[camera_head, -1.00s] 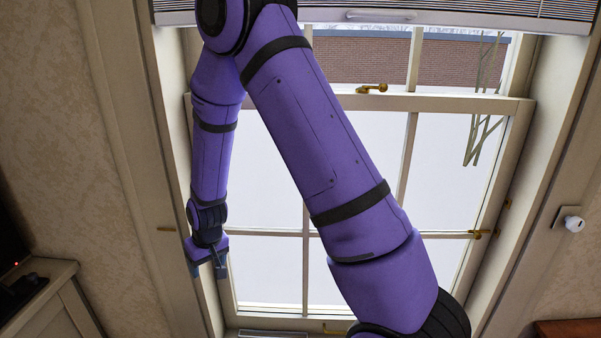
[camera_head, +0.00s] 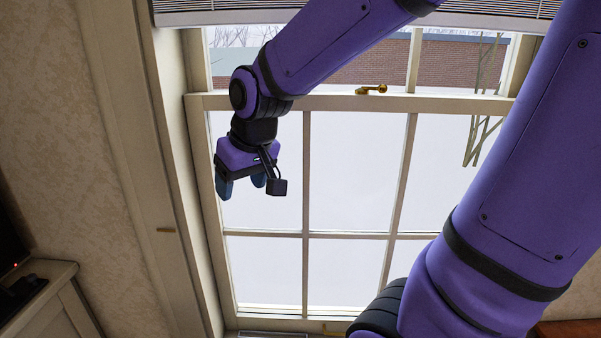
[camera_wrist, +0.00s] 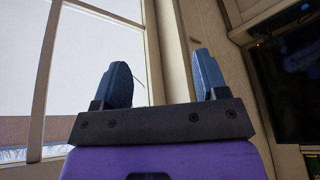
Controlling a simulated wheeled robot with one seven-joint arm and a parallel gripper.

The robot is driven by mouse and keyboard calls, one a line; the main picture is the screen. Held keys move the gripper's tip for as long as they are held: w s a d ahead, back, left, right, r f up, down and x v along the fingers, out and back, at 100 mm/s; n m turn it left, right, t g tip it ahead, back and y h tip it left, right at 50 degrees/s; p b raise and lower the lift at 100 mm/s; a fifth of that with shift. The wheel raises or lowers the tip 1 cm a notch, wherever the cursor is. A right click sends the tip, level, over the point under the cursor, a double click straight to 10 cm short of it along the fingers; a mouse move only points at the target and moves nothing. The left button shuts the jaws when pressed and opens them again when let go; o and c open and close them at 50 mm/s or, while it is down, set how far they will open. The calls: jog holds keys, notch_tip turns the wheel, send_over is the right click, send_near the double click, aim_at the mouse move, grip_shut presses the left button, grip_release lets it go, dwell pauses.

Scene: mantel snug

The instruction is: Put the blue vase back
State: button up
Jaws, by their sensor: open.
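No blue vase shows in either current view. My gripper (camera_head: 241,184) hangs in front of the upper left part of the window in the head view, its blue fingers pointing down. In the wrist view my gripper (camera_wrist: 163,80) shows its two blue fingers spread apart, with nothing between them.
A sash window (camera_head: 350,165) with pale frames fills the middle, with a blind (camera_head: 360,14) across its top. A pale cabinet (camera_head: 45,300) with a dark object on it stands at lower left. A brown wooden surface (camera_head: 575,328) shows at lower right. A dark screen (camera_wrist: 290,85) is right in the wrist view.

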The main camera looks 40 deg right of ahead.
jog(key=s+d+r, duration=0.1)
jog(key=s+r, duration=0.1)
jog(key=s, duration=0.4)
jog(key=s+d+r, duration=0.1)
jog(key=s+r, duration=0.2)
jog(key=s, duration=0.4)
jog(key=shift+s+r+t+h, duration=0.3)
jog(key=shift+r+t, duration=0.05)
jog(key=shift+t, duration=0.05)
